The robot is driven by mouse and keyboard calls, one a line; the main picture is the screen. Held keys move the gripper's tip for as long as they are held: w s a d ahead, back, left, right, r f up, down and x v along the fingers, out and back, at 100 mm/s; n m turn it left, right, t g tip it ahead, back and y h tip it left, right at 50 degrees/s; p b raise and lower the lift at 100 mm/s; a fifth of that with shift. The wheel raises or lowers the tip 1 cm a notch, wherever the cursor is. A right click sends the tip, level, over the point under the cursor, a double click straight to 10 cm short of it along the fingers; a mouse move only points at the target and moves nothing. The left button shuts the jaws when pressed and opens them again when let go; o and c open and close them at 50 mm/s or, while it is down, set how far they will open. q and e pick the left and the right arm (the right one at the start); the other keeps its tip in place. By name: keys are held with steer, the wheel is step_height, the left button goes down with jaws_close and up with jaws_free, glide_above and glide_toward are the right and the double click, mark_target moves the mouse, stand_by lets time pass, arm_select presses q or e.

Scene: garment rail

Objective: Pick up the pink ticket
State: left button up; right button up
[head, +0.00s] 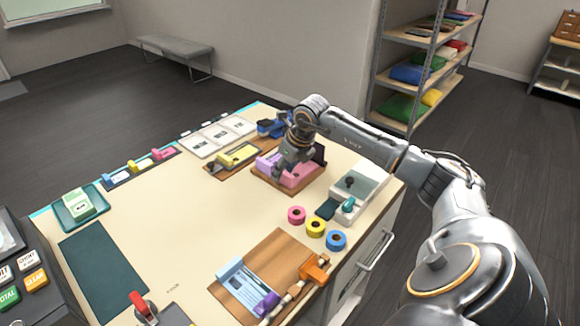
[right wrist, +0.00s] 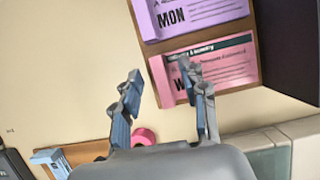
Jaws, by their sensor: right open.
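The pink ticket (right wrist: 225,66) lies in a wooden tray (right wrist: 257,85), marked with a "W" and a dark header strip; its left part is partly hidden by my finger in the right wrist view. A purple ticket (right wrist: 205,14) marked "MON" lies beside it. In the head view the pink ticket (head: 302,177) is partly covered by my right gripper (head: 283,167), which is over the tray. In the right wrist view my right gripper (right wrist: 160,76) is open and empty, with its right fingertip over the ticket's left part. My left gripper is not in view.
Pink, yellow and blue tape rolls (head: 316,227) stand nearer on the table. A grey-white box (head: 372,178) is right of the tray. A tray with a yellow ticket (head: 238,155) lies to the left. The table's middle (head: 190,225) is mostly clear.

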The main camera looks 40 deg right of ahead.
steer(key=shift+c, duration=0.9)
steer(key=c, duration=0.7)
steer(key=shift+o, duration=0.2)
steer(key=shift+r, duration=0.1)
